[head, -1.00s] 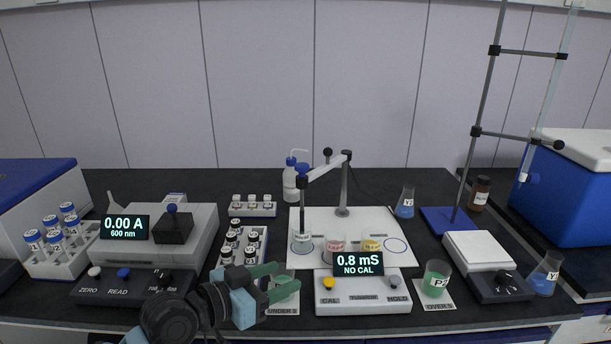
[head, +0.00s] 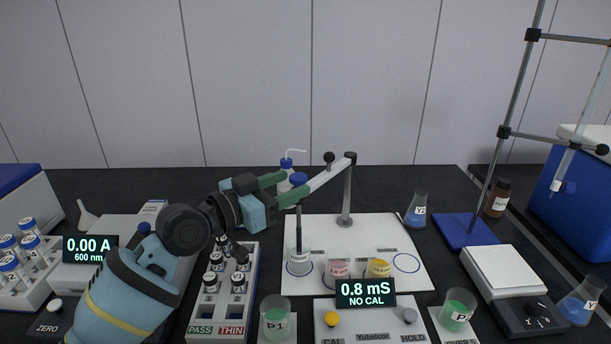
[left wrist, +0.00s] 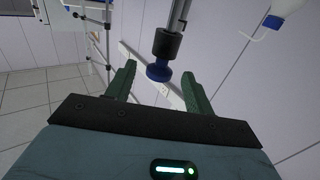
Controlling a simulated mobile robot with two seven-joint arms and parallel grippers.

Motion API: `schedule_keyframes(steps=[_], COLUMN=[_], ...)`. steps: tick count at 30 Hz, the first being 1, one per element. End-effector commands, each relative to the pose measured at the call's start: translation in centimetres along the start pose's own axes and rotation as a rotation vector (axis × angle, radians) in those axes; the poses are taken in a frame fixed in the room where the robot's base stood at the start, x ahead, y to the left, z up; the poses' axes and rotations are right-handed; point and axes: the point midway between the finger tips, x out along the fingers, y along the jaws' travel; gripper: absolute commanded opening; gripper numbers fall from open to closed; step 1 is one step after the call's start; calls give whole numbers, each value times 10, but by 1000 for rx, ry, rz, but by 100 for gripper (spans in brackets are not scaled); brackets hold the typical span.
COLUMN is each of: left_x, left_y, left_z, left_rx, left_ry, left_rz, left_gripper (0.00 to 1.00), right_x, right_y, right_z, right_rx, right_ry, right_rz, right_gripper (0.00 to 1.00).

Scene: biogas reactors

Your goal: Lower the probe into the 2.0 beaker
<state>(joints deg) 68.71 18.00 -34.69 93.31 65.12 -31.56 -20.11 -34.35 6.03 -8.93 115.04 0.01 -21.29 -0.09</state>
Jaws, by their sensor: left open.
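The probe (head: 299,181) has a blue cap and a dark shaft, and hangs from the jointed stand arm (head: 332,176). Its lower end is in a clear beaker (head: 299,262) at the left of the white board. A pink beaker (head: 338,272) and a yellow beaker (head: 379,269) stand to its right; I cannot read which is 2.0. My left gripper (head: 287,190) is open, its green fingers at the left of the probe's cap. In the left wrist view, a blue cap (left wrist: 159,72) with a black body shows between and just beyond the fingertips (left wrist: 160,75).
The meter (head: 366,317) reads 0.8 mS, NO CAL, in front of the board. An empty ring (head: 406,263) lies at the board's right.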

Motion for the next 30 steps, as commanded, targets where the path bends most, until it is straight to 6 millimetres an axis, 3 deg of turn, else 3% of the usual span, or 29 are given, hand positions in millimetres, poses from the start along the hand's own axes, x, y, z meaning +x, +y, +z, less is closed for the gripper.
schedule_keyframes(steps=[10, 23, 30], left_x=[43, 50, 50], left_y=[0, 0, 0], left_z=[-1, 0, 0], left_rx=[0, 0, 0], left_ry=[1, 0, 0], left_rz=[1, 0, 0], left_gripper=[53, 53, 22], right_x=[2, 2, 1], right_y=[1, 1, 1], right_z=[-9, -9, -9], right_rx=[-2, -2, -2], right_ry=[18, 19, 18], right_rz=[1, 2, 2], right_gripper=[36, 36, 36])
